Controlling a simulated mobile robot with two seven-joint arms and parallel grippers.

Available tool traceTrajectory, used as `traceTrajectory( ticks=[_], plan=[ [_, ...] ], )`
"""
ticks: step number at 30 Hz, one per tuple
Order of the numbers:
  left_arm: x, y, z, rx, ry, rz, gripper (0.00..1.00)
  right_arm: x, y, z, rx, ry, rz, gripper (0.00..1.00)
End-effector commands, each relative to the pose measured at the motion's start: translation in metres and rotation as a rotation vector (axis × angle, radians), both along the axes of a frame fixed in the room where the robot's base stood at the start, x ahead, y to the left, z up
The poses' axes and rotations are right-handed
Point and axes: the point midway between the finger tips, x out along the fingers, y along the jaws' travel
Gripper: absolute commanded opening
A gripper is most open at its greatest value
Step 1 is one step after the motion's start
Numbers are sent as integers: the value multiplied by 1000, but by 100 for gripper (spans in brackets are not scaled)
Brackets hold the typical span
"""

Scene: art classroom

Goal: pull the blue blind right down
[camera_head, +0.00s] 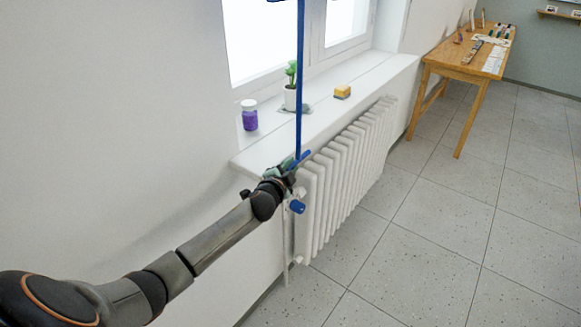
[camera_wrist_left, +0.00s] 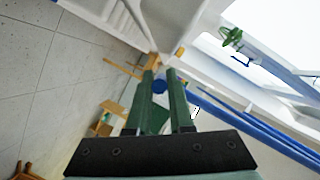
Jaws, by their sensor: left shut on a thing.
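The blue blind (camera_head: 299,80) shows in the head view as a narrow vertical blue strip running from the top edge, in front of the window, down past the sill. Its lower end has a short slanted blue bar (camera_head: 301,158). My left gripper (camera_head: 287,168) is at this lower end and shut on it, just below the sill's front edge; the exact contact is hard to see. In the left wrist view, my green fingers (camera_wrist_left: 161,82) are close together, and long blue bars (camera_wrist_left: 260,132) run off to the right. My right gripper is not in view.
A white radiator (camera_head: 345,170) with a blue valve knob (camera_head: 297,206) stands close below my left gripper. A wooden table (camera_head: 465,65) stands farther right; the floor between is clear.

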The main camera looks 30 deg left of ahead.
Motion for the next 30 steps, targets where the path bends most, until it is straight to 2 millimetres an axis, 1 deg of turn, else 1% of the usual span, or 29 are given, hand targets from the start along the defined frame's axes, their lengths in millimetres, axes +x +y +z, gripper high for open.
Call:
traceTrajectory(
  ticks=[1,5,8,14,16,18,22,24,30],
  plan=[
    [-1,-1,-8,-2,5,-1,0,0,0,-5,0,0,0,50],
    [-1,-1,-26,-4,5,-1,0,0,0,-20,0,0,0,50],
    [-1,-2,-48,-5,7,-2,0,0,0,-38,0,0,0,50],
    [-1,-2,-104,-8,7,-1,0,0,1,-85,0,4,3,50],
    [-1,-1,-125,-6,8,1,0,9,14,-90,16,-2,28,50],
    [-1,-2,-145,-6,7,-1,0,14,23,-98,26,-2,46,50],
    [-1,-1,-173,-6,8,0,0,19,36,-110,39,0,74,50],
    [-1,-2,-184,-5,6,0,0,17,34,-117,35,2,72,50],
    [-1,-1,-206,-3,7,0,0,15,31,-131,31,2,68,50]
  ],
)
